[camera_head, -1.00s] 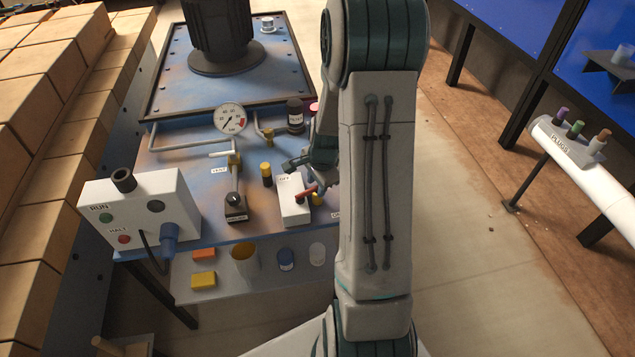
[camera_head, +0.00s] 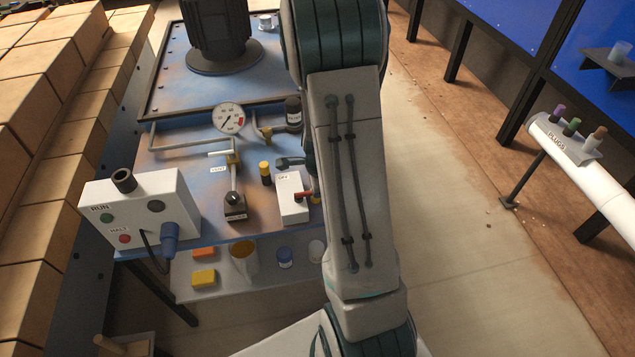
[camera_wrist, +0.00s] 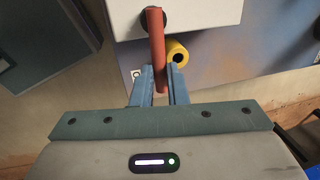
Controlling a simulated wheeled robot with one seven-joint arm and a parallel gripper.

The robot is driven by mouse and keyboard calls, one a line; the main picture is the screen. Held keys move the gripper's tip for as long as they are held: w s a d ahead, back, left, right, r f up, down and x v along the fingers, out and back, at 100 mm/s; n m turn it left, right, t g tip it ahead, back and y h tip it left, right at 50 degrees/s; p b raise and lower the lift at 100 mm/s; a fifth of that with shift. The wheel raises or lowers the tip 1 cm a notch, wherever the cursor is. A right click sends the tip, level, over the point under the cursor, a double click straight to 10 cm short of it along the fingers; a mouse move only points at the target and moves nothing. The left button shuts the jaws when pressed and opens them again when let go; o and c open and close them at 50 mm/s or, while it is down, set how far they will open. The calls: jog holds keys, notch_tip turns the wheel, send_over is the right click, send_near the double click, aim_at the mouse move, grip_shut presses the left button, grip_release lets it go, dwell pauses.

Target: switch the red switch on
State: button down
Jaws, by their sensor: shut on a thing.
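The red switch is a red lever (camera_head: 304,196) on a white box (camera_head: 292,211) marked OFF at its back end, near the front edge of the blue bench. In the wrist view the lever (camera_wrist: 156,45) runs from a dark round pivot on the white box (camera_wrist: 205,14) down between my fingers. My gripper (camera_wrist: 158,74) is shut on the lever's free end, with one finger on each side. In the head view my forearm hides most of the gripper and the right side of the switch box.
A black-and-yellow knob (camera_head: 265,172) and a yellow-handled vent valve (camera_head: 233,162) stand left of the switch. A white RUN/HALT box (camera_head: 140,213) is farther left. A yellow ring-shaped part (camera_wrist: 177,51) lies close beside the lever. A gauge (camera_head: 228,118) stands behind.

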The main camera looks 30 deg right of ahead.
jog(key=c, duration=1.4)
grip_release()
jog(key=shift+c, duration=0.2)
notch_tip(320, 180, up, 14)
jog(key=s+p, duration=0.2)
jog(key=p, duration=0.1)
jog(key=shift+s+a+f, duration=0.25)
jog(key=shift+s+a, duration=0.1)
jog(key=shift+a, duration=0.05)
jog(key=s+a+r+n+p, duration=0.1)
jog(key=s+a+r+n, duration=1.1)
jog(key=n, duration=0.9)
jog(key=shift+s+a+r+t+y, duration=0.3)
jog(key=shift+s+a, duration=0.1)
jog(key=shift+s, duration=0.35)
